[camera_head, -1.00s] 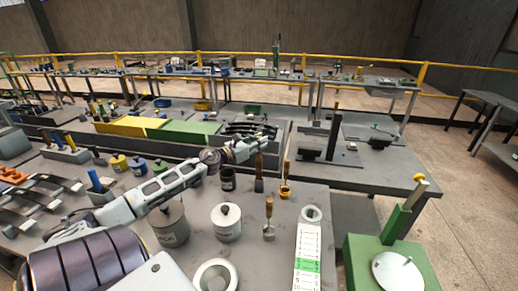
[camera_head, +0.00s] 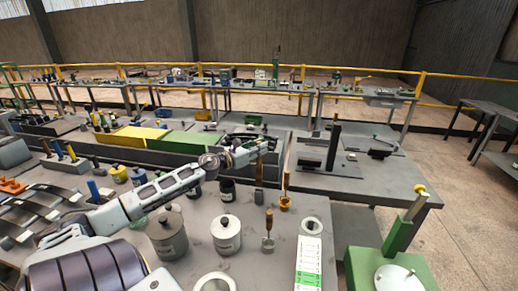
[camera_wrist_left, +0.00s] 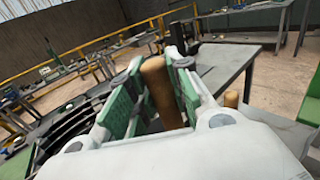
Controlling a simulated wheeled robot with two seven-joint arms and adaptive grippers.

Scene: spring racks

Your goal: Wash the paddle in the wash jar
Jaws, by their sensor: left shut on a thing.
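My left gripper (camera_head: 258,149) is shut on the top of the wooden handle of a paddle (camera_head: 259,176) with a dark lower end. The paddle stands upright by the table's far edge. In the left wrist view, the wooden handle (camera_wrist_left: 158,90) sits between the green-padded fingers (camera_wrist_left: 156,85). A dark open jar (camera_head: 227,190) stands just left of the paddle. I cannot tell if it is the wash jar. My right gripper is not in view.
Lidded pots (camera_head: 226,235) and (camera_head: 168,238) stand nearer. A numbered strip (camera_head: 309,262) and green stand (camera_head: 375,262) are at right. A long dark trough lies behind.

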